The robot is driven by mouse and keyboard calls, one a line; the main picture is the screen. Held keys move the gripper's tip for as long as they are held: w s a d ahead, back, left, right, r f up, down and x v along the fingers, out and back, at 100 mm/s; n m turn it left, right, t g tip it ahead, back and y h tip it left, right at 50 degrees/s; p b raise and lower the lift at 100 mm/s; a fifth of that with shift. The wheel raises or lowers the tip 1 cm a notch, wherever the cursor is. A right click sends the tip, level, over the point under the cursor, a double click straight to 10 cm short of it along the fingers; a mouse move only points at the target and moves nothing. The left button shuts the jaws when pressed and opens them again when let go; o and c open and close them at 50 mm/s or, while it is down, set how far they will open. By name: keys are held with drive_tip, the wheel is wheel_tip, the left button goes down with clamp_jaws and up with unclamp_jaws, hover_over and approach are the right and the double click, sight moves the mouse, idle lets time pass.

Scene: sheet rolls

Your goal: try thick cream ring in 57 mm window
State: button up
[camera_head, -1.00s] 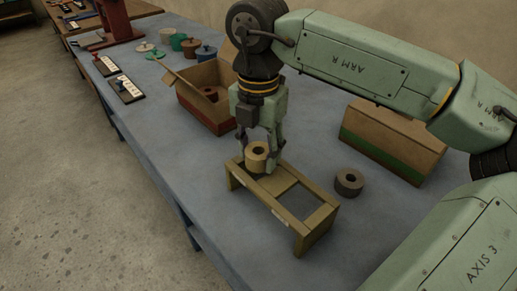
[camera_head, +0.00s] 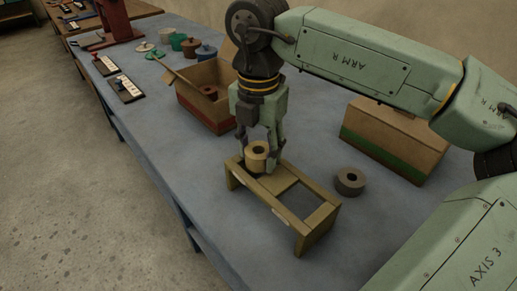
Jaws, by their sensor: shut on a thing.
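The thick cream ring (camera_head: 257,150) is upright with its hole facing up. My gripper (camera_head: 259,158) points down and is shut on the ring, with fingers at its sides. The ring is at the left end of a wooden gauge stand (camera_head: 321,219), low over its top. I cannot tell whether it touches the top or sits in an opening there; the fingers and the ring hide that spot. The rest of the stand's top shows open space between its rails. Small pale labels are on its front edge, too small to read.
A dark grey-brown ring (camera_head: 350,181) lies right of the stand. An open carton (camera_head: 203,108) with a reddish roll inside stands behind left. A carton with a green band (camera_head: 394,140) stands at right. Colored rolls and labelled plates lie farther back. The blue table's front left is clear.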

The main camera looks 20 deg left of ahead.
idle(0.3)
drive_tip(key=o, duration=1.2)
drive_tip(key=shift+o, duration=0.7)
drive_tip(key=o, duration=0.4)
drive_tip(key=shift+r, duration=0.1)
drive_tip(key=shift+r+p, duration=2.15)
drive_tip(key=shift+r, duration=1.3)
drive_tip(key=shift+f, duration=0.1)
